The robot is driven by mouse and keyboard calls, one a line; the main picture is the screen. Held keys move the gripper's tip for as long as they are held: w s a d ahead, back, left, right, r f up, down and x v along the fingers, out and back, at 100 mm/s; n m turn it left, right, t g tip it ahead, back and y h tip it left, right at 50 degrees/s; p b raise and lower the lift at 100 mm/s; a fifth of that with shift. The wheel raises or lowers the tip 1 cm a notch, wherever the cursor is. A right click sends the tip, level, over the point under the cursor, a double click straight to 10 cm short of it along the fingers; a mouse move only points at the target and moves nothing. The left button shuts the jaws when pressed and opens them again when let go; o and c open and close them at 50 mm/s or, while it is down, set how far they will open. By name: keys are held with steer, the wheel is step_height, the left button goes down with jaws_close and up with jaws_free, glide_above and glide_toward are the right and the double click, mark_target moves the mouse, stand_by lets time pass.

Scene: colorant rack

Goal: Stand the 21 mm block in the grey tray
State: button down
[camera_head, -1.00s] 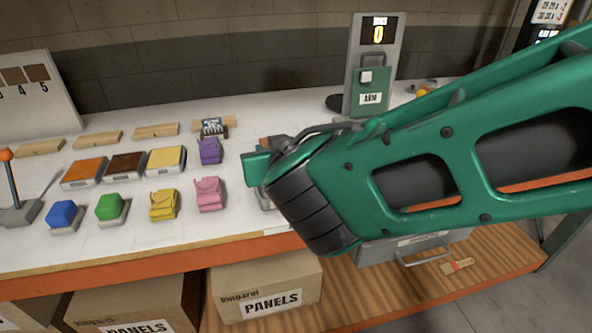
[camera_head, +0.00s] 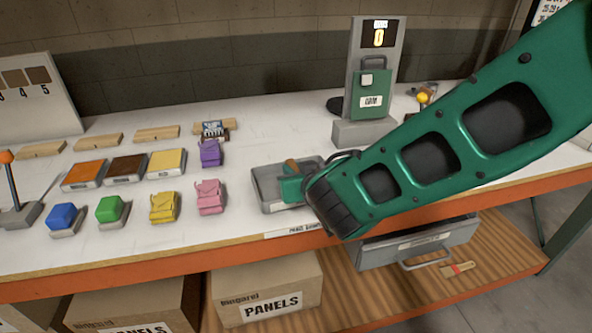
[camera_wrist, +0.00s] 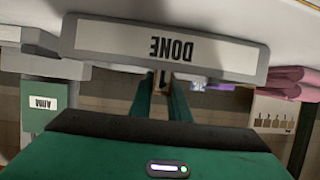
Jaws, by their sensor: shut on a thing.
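The grey tray (camera_head: 264,194) lies on the white bench right of the pink bag. Its front wall, marked DONE, shows upside down in the wrist view (camera_wrist: 85,35). My gripper (camera_head: 290,181) is inside the tray's outline and shut on a small brown block, the top of which (camera_head: 291,165) shows above the green fingers. In the wrist view the fingers (camera_wrist: 162,98) reach behind the DONE wall, which hides most of the block. I cannot tell whether the block touches the tray floor.
A green box (camera_head: 371,95) on a grey counter stand rises behind the tray to the right. Purple (camera_head: 210,153) and pink (camera_head: 209,196) bags stand left of the tray. A yellow bag (camera_head: 164,207) and green and blue buttons are farther left.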

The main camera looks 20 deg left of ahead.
steer(key=shift+f, duration=0.1)
steer(key=c, duration=1.7)
jaws_free()
steer(key=shift+o, duration=0.2)
steer(key=shift+s+d+r, duration=0.1)
steer(key=shift+s+r, duration=0.05)
steer(key=shift+r, duration=0.05)
steer(key=v, duration=1.1)
steer(key=shift+s+d, duration=0.2)
steer(key=shift+d, duration=0.05)
